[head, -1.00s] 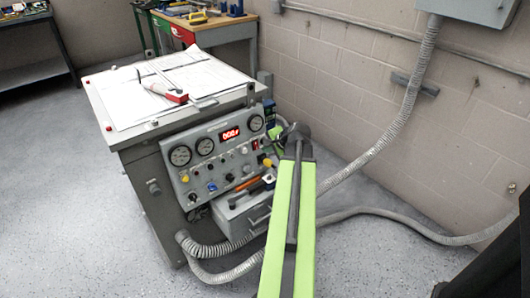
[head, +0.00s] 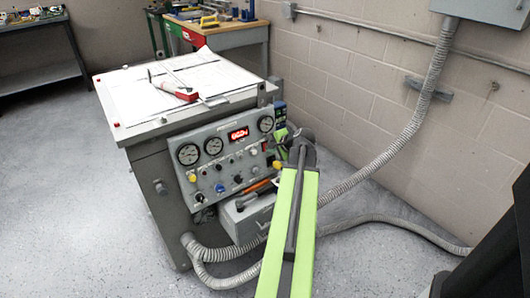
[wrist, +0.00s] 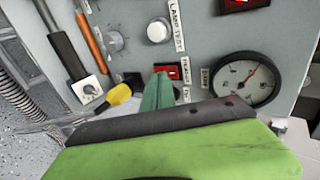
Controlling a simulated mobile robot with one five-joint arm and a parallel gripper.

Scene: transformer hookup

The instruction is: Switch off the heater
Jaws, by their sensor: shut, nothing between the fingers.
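The grey control panel (head: 226,155) fills the front of the console, with dials, knobs and a lit red display (head: 238,134). In the wrist view, a red switch (wrist: 172,71) sits on the panel between a white round button and a dial gauge (wrist: 246,78). Its small labels are not clearly readable, so I cannot tell which control is the heater's. My gripper (wrist: 157,92) is shut and empty, its green tip pointing at the panel just below the red switch and covering part of that area. I cannot tell whether it touches. In the head view my arm hides the fingertips.
A yellow knob (wrist: 120,94) is close left of my gripper. A grey toolbox (head: 246,212) and ribbed hoses (head: 222,253) lie below the panel. Papers and a red-handled tool (head: 178,91) lie on the console top. A block wall stands to the right.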

